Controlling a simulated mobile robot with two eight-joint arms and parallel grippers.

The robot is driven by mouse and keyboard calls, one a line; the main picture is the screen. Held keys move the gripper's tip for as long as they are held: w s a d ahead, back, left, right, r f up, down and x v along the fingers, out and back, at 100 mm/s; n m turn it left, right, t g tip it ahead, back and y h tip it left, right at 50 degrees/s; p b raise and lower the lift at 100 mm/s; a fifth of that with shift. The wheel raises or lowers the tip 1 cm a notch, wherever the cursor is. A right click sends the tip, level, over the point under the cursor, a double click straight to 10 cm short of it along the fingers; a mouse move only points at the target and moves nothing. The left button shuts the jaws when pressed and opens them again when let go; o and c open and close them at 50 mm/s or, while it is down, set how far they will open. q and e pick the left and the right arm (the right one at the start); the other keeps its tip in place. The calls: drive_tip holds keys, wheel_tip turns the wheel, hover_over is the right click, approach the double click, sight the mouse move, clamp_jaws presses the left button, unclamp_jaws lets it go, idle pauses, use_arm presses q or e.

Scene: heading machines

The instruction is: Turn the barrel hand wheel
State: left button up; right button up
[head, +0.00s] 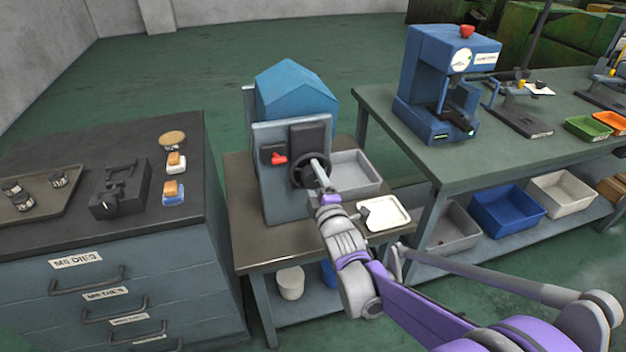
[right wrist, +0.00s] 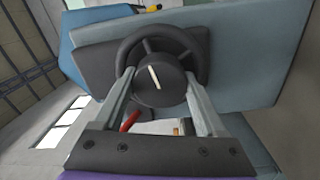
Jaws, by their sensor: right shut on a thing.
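The barrel hand wheel (head: 294,172) is a dark spoked wheel on the front of a grey and blue machine (head: 278,137). In the right wrist view the wheel (right wrist: 133,38) has a round dark hub (right wrist: 160,88) with a white line tilted slightly left of upright. My right gripper (head: 318,172) is at the wheel; its two fingers (right wrist: 160,90) stand on either side of the hub, shut on it. The fingertips' exact contact is partly hidden. My left gripper is not in view.
A red lever (head: 279,159) sits left of the wheel and shows low in the wrist view (right wrist: 130,122). A grey bin (head: 356,172) and white tray (head: 385,213) stand right of the machine. A drawer cabinet (head: 130,270) is left, a bench with a blue press (head: 430,80) right.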

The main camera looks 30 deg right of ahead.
drive_tip(key=n, duration=0.4)
drive_tip(key=shift+f+n+b, duration=0.1)
drive_tip(key=shift+n+b, duration=0.2)
drive_tip(key=n, duration=0.3)
drive_tip(key=shift+n, duration=0.4)
drive_tip(key=n+b, duration=0.1)
drive_tip(key=n, duration=0.2)
drive_tip(key=shift+n, duration=2)
drive_tip(key=o, duration=1.3)
drive_tip(key=p+v, duration=0.1)
drive_tip(key=v, duration=1)
drive_tip(key=shift+d, duration=0.1)
